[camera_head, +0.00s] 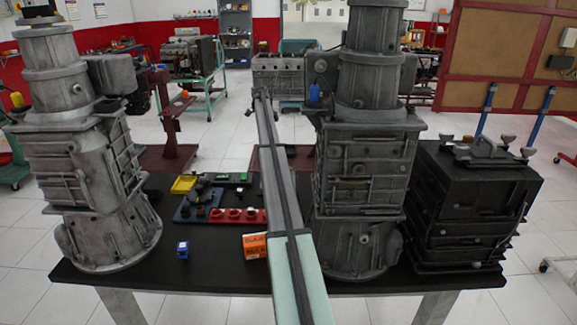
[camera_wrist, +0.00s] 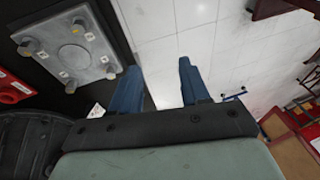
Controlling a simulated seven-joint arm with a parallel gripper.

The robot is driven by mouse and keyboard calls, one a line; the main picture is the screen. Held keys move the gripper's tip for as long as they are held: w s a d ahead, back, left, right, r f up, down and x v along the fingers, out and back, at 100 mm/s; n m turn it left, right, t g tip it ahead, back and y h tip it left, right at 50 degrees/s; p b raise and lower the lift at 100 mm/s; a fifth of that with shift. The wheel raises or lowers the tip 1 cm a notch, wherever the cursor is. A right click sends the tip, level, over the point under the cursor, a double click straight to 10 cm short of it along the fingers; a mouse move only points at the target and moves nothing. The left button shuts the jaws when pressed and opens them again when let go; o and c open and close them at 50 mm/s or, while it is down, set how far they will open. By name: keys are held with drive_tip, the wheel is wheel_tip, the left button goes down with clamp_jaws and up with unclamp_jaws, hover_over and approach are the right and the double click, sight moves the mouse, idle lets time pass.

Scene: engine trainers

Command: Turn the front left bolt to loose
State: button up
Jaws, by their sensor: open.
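A grey plate (camera_wrist: 100,38) with a round disc in its middle lies on the black table in the wrist view, upper left. Bolts stand near its corners: one at the left (camera_wrist: 28,47), one at the top (camera_wrist: 78,24), one at the bottom (camera_wrist: 70,86) and one at the right (camera_wrist: 111,70). Small pale labels sit beside them, too small to read. I cannot tell which is front left. My gripper (camera_wrist: 158,68) has two blue fingers, spread apart and empty, to the right of the plate, over the floor. I cannot make out the plate in the head view.
The black table (camera_head: 205,275) carries tall grey engines at left (camera_head: 85,165) and centre (camera_head: 365,165), and a black block (camera_head: 470,205) at right. A yellow tray (camera_head: 184,184), red holder (camera_head: 237,216), blue item (camera_head: 183,249) and orange box (camera_head: 255,246) lie between.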

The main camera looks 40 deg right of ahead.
drive_tip(key=s+a+m+g+y, duration=0.2)
drive_tip(key=s+a+m+g, duration=0.15)
drive_tip(key=s, duration=0.35)
drive_tip(key=shift+g, duration=0.25)
drive_tip(key=x, duration=1.3)
drive_tip(key=shift+s+d, duration=0.2)
drive_tip(key=shift+d, duration=0.2)
drive_tip(key=shift+c, duration=0.4)
clamp_jaws()
